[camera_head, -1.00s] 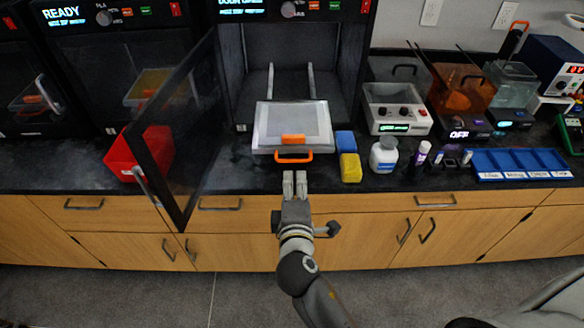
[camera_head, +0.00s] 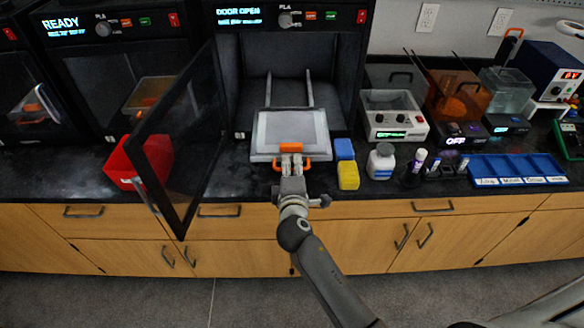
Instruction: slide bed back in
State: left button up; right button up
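The print bed (camera_head: 291,128) is a pale flat plate with an orange tab and an orange handle (camera_head: 306,165) at its front edge. It sticks out of the open printer (camera_head: 290,92) in the middle, with two rails running back behind it into the dark chamber. The printer's display reads "DOOR OPEN". Its dark glass door (camera_head: 185,150) is swung out to the left. My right gripper (camera_head: 291,162) is at the bed's front edge, over the handle and just below the orange tab. Its fingers look close together; whether they grip the handle is unclear. My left gripper is not in view.
A red bin (camera_head: 120,168) stands behind the door at left. Blue (camera_head: 344,149) and yellow (camera_head: 348,176) blocks and a white jar (camera_head: 381,162) stand close to the bed's right. A blue tray (camera_head: 515,168) lies further right.

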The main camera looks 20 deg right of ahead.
aim_at(290, 124)
grip_shut()
dwell(0.3)
jog(key=r+b+x, duration=0.1)
jog(key=b+x, duration=0.1)
jog(key=x, duration=0.4)
jog(key=r+b+x, duration=0.1)
jog(key=b+x, duration=0.1)
jog(key=x, duration=0.4)
jog(key=r+b+x, duration=0.1)
jog(key=b+x, duration=0.1)
jog(key=x, duration=0.4)
jog(key=shift+w+d+r, duration=0.25)
jog(key=shift+w+r, duration=0.2)
jog(key=shift+w, duration=0.1)
grip_release()
jog(key=shift+s+a, duration=0.1)
jog(key=shift+s, duration=0.05)
